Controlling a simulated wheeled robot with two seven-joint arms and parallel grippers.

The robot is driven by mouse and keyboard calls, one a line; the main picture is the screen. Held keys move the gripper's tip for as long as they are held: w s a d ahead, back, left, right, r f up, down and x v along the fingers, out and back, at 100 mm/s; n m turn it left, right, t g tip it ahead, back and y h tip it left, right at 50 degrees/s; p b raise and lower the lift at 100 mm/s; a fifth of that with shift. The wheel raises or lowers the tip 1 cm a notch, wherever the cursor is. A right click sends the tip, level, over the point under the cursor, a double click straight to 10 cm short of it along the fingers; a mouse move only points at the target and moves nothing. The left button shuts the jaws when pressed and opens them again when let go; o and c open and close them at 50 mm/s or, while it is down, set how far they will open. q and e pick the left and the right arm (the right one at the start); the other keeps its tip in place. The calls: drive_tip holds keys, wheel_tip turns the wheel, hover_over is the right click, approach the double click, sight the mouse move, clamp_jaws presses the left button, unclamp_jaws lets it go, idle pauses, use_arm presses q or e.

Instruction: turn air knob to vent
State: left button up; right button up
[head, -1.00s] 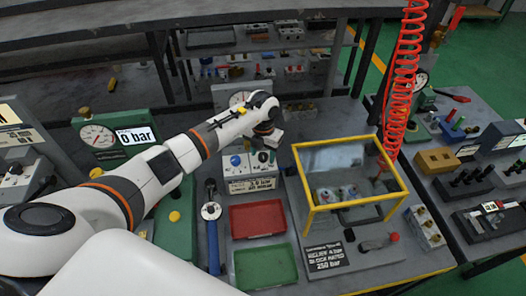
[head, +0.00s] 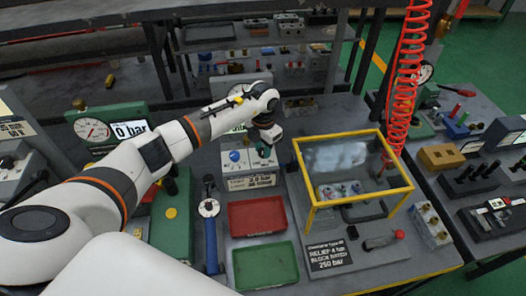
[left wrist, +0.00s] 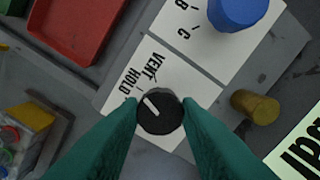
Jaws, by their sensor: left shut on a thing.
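The black air knob (left wrist: 160,111) has a white pointer line and sits on a white panel with VENT (left wrist: 154,67) and HOLD (left wrist: 124,86) labels. Its pointer aims up-left in the left wrist view, toward the labels; I cannot tell exactly which mark it meets. My left gripper (left wrist: 161,112) is shut on the knob, with a green fingertip on either side. In the head view my left gripper (head: 263,156) is down at the control box (head: 250,183), right of a blue knob (head: 235,157), and hides the black knob. My right gripper is not in view.
The blue knob (left wrist: 238,10) and a brass fitting (left wrist: 255,106) stand close to the gripper. A red tray (head: 257,217) and a green tray (head: 265,266) lie in front. A yellow-framed guard (head: 352,137) stands to the right. A gauge block (head: 107,130) reads 0 bar.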

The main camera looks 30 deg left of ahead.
use_arm(q)
drive_tip(key=m+b, duration=0.3)
drive_tip(key=shift+f, duration=0.1)
drive_tip(key=shift+w+m+b, duration=0.1)
drive_tip(key=shift+m+b, duration=0.8)
drive_tip(key=shift+m, duration=0.4)
drive_tip(key=shift+r, duration=0.2)
drive_tip(key=o, duration=1)
